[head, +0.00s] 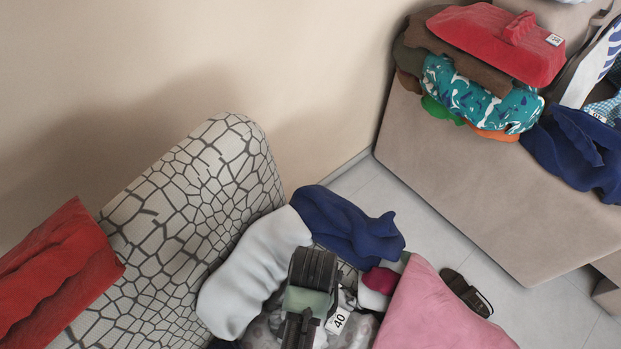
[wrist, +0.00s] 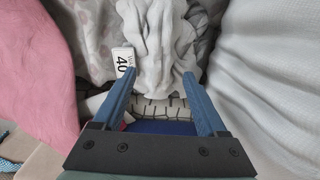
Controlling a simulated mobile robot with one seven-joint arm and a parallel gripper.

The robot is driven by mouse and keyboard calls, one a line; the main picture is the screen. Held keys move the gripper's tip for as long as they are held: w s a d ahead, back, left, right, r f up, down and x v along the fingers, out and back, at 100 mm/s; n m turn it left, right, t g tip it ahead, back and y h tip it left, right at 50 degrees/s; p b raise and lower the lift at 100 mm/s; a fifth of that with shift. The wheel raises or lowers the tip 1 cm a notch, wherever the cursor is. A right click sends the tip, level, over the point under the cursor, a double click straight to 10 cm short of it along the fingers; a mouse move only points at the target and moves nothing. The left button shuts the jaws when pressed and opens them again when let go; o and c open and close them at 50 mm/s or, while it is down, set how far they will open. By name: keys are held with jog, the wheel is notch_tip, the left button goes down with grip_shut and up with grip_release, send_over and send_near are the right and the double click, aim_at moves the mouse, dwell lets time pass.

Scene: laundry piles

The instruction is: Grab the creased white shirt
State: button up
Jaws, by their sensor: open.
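The creased white shirt (wrist: 160,35) is a crumpled bundle of deep folds at the top middle of the wrist view. My gripper (wrist: 159,74) is open, with its two blue fingers apart and their tips at the near edge of the bundle. Nothing is held between them. Whether the tips touch the cloth, I cannot tell. In the head view my dark gripper body hides most of this spot, and its fingers cannot be made out. A white tag marked 40 (wrist: 122,65) lies beside the left finger; it also shows in the head view (head: 338,320).
A smoother white cloth (wrist: 265,75) lies right of my gripper. A pink cloth (head: 440,310) and dark blue cloth (head: 345,225) lie close by. The crackle-patterned seat (head: 180,210) holds a red cloth (head: 55,265). Another seat (head: 480,185) bears piled clothes. Grey floor (head: 420,220) lies between.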

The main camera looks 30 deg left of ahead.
jog(key=f, duration=0.3)
jog(key=f+b, duration=0.1)
jog(key=shift+s+a+f, duration=0.1)
jog(key=shift+s+f, duration=0.25)
jog(key=shift+f, duration=0.05)
grip_shut()
jog(key=shift+r, duration=0.1)
dwell(0.9)
